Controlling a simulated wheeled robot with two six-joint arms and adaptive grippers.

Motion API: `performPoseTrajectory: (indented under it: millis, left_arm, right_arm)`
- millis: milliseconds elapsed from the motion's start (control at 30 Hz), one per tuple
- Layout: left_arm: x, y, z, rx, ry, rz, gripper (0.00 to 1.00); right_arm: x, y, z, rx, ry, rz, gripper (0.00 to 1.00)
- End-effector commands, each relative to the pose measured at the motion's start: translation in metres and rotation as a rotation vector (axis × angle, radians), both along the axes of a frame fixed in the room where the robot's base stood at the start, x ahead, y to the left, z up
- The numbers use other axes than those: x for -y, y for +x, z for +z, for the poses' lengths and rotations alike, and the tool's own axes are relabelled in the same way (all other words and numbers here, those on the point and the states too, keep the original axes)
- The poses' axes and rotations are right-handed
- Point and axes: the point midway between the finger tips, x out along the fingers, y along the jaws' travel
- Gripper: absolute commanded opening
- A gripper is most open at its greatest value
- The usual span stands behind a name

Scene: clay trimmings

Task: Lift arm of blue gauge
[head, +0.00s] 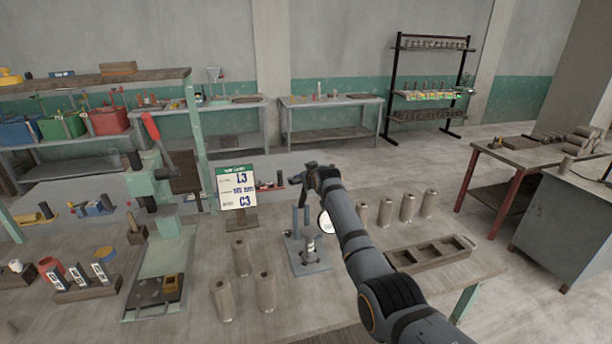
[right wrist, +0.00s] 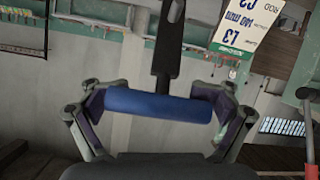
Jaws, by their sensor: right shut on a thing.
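The blue gauge stands on the workbench in the middle of the head view, with a blue-grey base plate (head: 322,266), upright posts and a pale round dial (head: 326,222). My right gripper (head: 308,178) is above it, and my arm hides part of the gauge. In the right wrist view, my right gripper (right wrist: 158,100) is shut on a blue cylindrical handle (right wrist: 158,107) joined to a dark bar (right wrist: 166,55). The handle lies crosswise between the two fingers. My left gripper is in neither view.
A sign card (head: 237,188) stands left of the gauge. Several clay-coloured cylinders (head: 264,291) stand in front and to the right. A wooden compartment tray (head: 430,254) lies at right. A green press (head: 165,225) with a red-handled lever stands at left.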

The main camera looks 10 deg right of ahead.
Motion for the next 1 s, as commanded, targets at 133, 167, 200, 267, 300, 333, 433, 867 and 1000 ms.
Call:
performPoseTrajectory:
  millis: [133,167,200,267,300,333,433,867,1000]
  left_arm:
    - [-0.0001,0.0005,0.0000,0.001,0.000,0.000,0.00]
    - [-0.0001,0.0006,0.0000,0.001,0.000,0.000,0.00]
    - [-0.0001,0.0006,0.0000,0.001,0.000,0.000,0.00]
    - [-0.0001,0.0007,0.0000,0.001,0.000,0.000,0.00]
    - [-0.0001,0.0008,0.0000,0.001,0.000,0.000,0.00]
    - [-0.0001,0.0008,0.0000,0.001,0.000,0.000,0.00]
    - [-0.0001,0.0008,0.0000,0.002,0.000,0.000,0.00]
    - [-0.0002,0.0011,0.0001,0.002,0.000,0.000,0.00]
    - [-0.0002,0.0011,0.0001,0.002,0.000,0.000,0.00]
  right_arm:
    - [-0.0001,-0.0003,-0.0018,-0.003,0.003,-0.001,0.22]
    - [-0.0001,-0.0003,-0.0019,-0.003,0.003,-0.001,0.22]
    - [-0.0001,-0.0003,-0.0020,-0.003,0.003,-0.001,0.22]
    - [-0.0001,-0.0004,-0.0022,-0.004,0.003,-0.001,0.22]
    - [-0.0001,-0.0005,-0.0023,-0.004,0.003,-0.001,0.22]
    - [-0.0001,-0.0004,-0.0024,-0.004,0.003,-0.001,0.22]
    - [-0.0002,-0.0005,-0.0027,-0.005,0.003,0.000,0.86]
    - [-0.0002,-0.0002,-0.0012,-0.002,0.001,0.000,1.00]
    - [-0.0001,-0.0003,-0.0011,-0.002,0.000,0.001,1.00]
